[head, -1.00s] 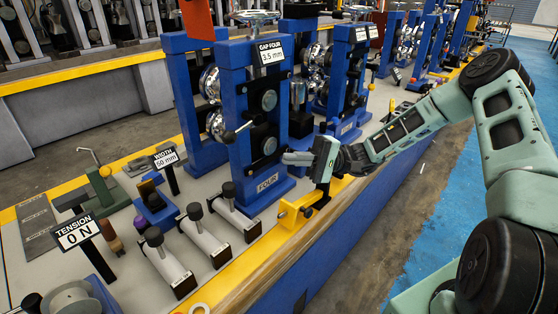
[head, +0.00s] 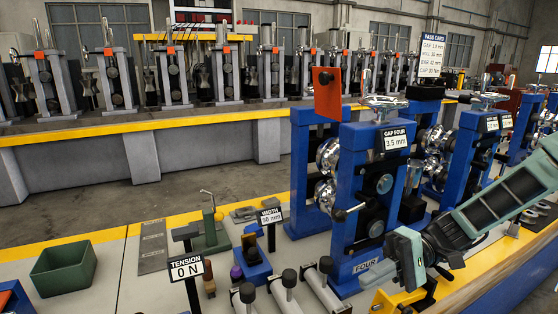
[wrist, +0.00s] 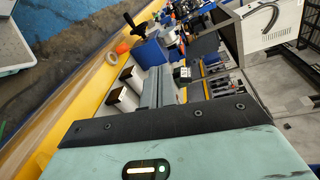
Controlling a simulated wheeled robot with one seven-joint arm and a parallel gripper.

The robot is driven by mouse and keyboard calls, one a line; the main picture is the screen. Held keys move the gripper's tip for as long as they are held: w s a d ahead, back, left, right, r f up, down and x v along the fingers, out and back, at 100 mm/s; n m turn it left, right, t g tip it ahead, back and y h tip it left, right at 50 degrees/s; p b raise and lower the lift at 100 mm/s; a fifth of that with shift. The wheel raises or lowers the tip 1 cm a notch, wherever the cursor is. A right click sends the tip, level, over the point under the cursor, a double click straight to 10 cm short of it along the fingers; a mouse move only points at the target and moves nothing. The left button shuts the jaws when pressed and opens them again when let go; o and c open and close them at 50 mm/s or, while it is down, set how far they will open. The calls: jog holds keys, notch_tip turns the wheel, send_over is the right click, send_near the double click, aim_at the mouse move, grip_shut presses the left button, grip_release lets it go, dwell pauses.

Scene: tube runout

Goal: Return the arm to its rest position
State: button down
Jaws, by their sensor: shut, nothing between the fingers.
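My arm reaches in from the right of the head view, pale green with dark joints. My gripper (head: 374,279) is shut and empty, held in front of the blue roll stand marked FOUR (head: 345,205). Its tips point left, close to the lower front of that stand; I cannot tell whether they touch it. In the wrist view the grey fingers (wrist: 159,88) lie together, with nothing visible between them.
More blue stands (head: 470,170) line the bench to the right. The bench holds an orange plate (head: 327,92), a WIDTH sign (head: 270,216), a TENSION sign (head: 187,268), grey cylinders (head: 287,292) and a green bin (head: 64,268). A yellow-edged bench (head: 200,124) stands behind, across open floor.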

jog(key=s+a+r+n+t+h+p, duration=0.2)
jog(key=s+r+n+t+h+p, duration=0.1)
jog(key=s+r+h, duration=0.2)
jog(key=s+a+r+n+t+h+p, duration=0.2)
jog(key=s+r+h, duration=0.4)
jog(key=s+h, duration=0.3)
jog(key=s+n+p, duration=0.1)
jog(key=s, duration=0.3)
jog(key=shift+s+t, duration=0.35)
jog(key=shift+t, duration=0.05)
